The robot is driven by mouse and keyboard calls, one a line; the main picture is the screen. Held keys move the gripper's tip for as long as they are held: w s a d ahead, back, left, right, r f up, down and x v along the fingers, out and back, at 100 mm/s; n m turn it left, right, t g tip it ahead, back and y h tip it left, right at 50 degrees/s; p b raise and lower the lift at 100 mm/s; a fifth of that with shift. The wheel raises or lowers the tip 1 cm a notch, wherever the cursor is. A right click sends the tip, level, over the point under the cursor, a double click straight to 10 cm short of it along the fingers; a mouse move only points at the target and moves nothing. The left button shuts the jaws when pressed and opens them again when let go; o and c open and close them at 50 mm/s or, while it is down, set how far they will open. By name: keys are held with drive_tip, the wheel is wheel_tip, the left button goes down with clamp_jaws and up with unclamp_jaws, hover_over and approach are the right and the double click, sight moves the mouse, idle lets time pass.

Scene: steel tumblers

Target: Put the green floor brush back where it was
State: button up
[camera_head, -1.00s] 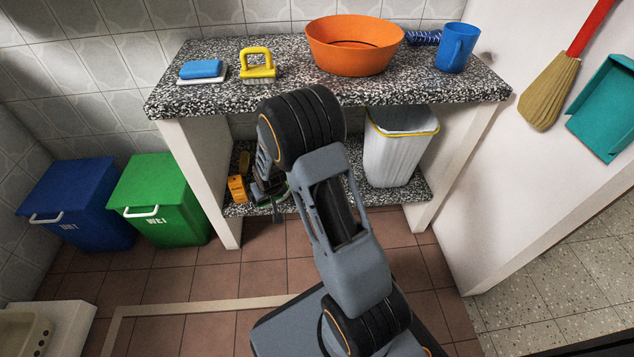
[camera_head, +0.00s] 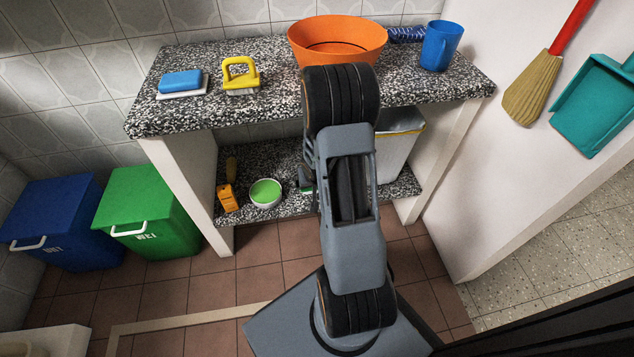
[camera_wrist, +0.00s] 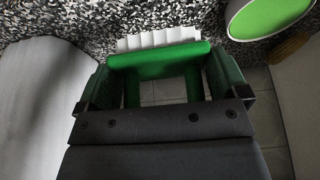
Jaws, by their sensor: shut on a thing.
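The green floor brush (camera_wrist: 160,60) shows in the wrist view, with a green handle frame and a row of white bristles. My gripper (camera_wrist: 165,88) is shut on its green handle. The bristles face the speckled lower shelf (camera_wrist: 60,32); I cannot tell whether they touch it. In the head view my arm hides most of the gripper (camera_head: 308,180), and only a bit of green shows beside it, over the lower shelf between a green-filled bowl (camera_head: 265,192) and the white bin (camera_head: 398,150).
Above, the countertop (camera_head: 270,75) holds an orange basin (camera_head: 338,42), a blue mug (camera_head: 440,45), a yellow-handled brush (camera_head: 240,75) and a blue sponge (camera_head: 181,82). The counter's edge overhangs the shelf.

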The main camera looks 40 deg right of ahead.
drive_tip(key=w+d+f, duration=0.1)
drive_tip(key=f, duration=0.1)
drive_tip(key=w+d+f, duration=0.1)
drive_tip(key=d+f, duration=0.1)
drive_tip(key=w+d+f, duration=0.1)
drive_tip(key=f, duration=0.1)
drive_tip(key=shift+w+d+f, duration=0.1)
drive_tip(key=shift+w+d, duration=0.1)
drive_tip(key=shift+w, duration=0.15)
wheel_tip(320, 180, down, 3)
drive_tip(key=b, duration=0.3)
drive_tip(key=shift+w+f, duration=0.1)
drive_tip(key=shift+f, duration=0.05)
drive_tip(key=shift+f, duration=0.1)
drive_tip(key=shift+f+b, duration=0.15)
drive_tip(key=shift+b, duration=0.15)
drive_tip(key=o, duration=0.6)
drive_tip(key=shift+r+p, duration=0.45)
drive_tip(key=shift+r, duration=0.15)
drive_tip(key=p+v, duration=0.6)
drive_tip(key=v, duration=0.5)
drive_tip(key=shift+r, duration=0.2)
